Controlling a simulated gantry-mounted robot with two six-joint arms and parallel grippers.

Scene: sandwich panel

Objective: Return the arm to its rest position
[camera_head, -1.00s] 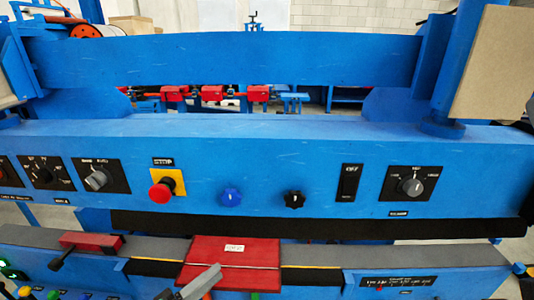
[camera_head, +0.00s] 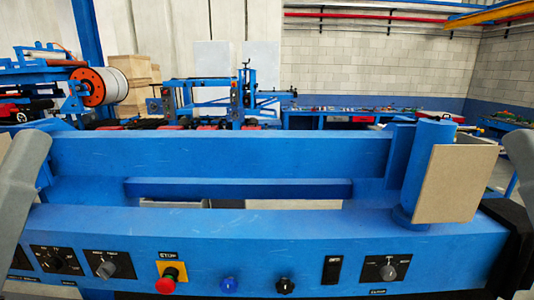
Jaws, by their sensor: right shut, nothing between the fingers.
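Grey parts of my arms rise at both edges of the head view, one at the left and one at the right. No fingers or jaws of either gripper can be made out in this view. The blue control panel (camera_head: 330,246) lies across the front, with a red stop button (camera_head: 169,281) on a yellow plate, a blue knob (camera_head: 228,285), a black knob (camera_head: 285,286), a black switch (camera_head: 331,269) and a grey rotary dial (camera_head: 389,272). Nothing is seen held or touched.
A blue crossbeam (camera_head: 230,156) runs above the panel. A tan board (camera_head: 456,183) stands at the right by a blue post (camera_head: 408,195). Behind are a cable reel (camera_head: 90,86), stacked boxes (camera_head: 131,78), blue machinery (camera_head: 240,97) and a block wall (camera_head: 380,60).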

